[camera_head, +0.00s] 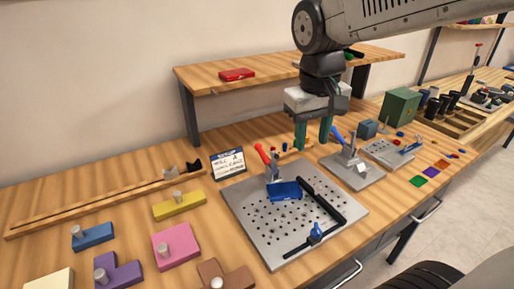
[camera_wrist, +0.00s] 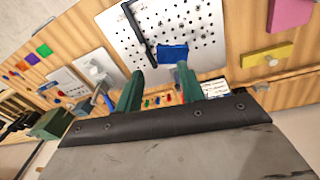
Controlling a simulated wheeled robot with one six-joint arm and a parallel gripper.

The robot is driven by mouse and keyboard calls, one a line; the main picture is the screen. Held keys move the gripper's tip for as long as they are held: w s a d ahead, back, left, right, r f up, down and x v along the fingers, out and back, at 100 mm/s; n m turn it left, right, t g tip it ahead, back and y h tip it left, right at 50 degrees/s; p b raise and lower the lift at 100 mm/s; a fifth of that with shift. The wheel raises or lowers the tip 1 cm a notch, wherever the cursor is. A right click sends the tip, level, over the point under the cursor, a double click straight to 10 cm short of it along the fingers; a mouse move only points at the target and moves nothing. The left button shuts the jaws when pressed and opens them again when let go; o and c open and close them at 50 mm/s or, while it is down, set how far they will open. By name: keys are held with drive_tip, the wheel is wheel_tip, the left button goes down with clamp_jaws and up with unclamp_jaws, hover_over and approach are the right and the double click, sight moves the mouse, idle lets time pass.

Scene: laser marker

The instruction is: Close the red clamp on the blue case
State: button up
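The red clamp (camera_head: 262,154) stands at the back edge of the perforated grey plate (camera_head: 252,217), its red handle raised and tilted to the left. The blue case (camera_head: 286,191) lies on the plate just in front of the clamp; it also shows in the wrist view (camera_wrist: 173,54). My gripper (camera_head: 313,143) has green fingers and hangs behind and to the right of the clamp, apart from it. In the wrist view its fingers (camera_wrist: 160,82) are spread with nothing between them. The clamp's handle cannot be made out clearly in the wrist view.
A blue-handled clamp (camera_head: 352,160) on a smaller plate stands right of my gripper. A black L-shaped fence (camera_head: 322,201) and a blue knob (camera_head: 316,232) are on the perforated plate. A sign card (camera_head: 228,164) stands left of the clamp. A shelf (camera_head: 280,72) is behind.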

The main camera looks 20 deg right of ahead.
drive_tip(key=w+a+f, duration=0.2)
drive_tip(key=w+f, duration=0.1)
drive_tip(key=w, duration=0.8)
drive_tip(key=h, duration=0.1)
approach(261, 149)
drive_tip(key=f, duration=0.2)
drive_tip(key=shift+n+g, duration=0.3)
drive_tip(key=shift+n, duration=0.1)
drive_tip(key=f, duration=0.4)
drive_tip(key=d+f, duration=0.1)
drive_tip(key=f, duration=0.2)
drive_tip(key=shift+w+d+f, duration=0.1)
drive_tip(key=shift+w+d, duration=0.05)
drive_tip(key=shift+w, duration=0.15)
drive_tip(key=shift+c, duration=0.3)
clamp_jaws()
